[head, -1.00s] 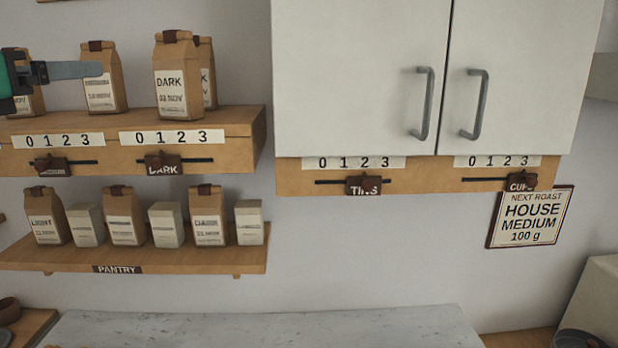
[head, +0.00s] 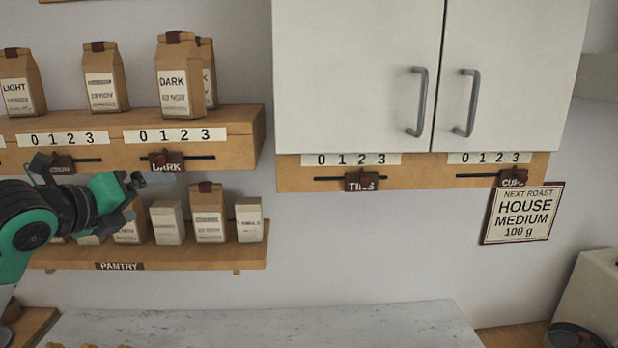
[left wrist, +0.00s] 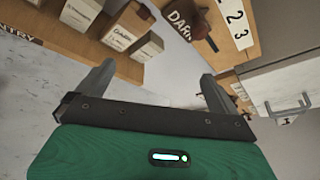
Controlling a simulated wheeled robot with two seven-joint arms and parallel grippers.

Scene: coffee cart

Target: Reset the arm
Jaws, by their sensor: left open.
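My left arm comes in from the left in the head view. Its green and black left gripper (head: 142,196) is in front of the gap between the upper shelf and the pantry shelf, below the DARK slider (head: 165,162). In the left wrist view the left gripper (left wrist: 155,85) has its two fingers wide apart with nothing between them. The gripper and arm hide part of the lower bags and the left slider. My right gripper does not show.
Coffee bags (head: 180,80) stand on the upper shelf (head: 235,120). Bags and boxes stand on the pantry shelf (head: 190,257). The marble counter (head: 280,325) is mostly clear.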

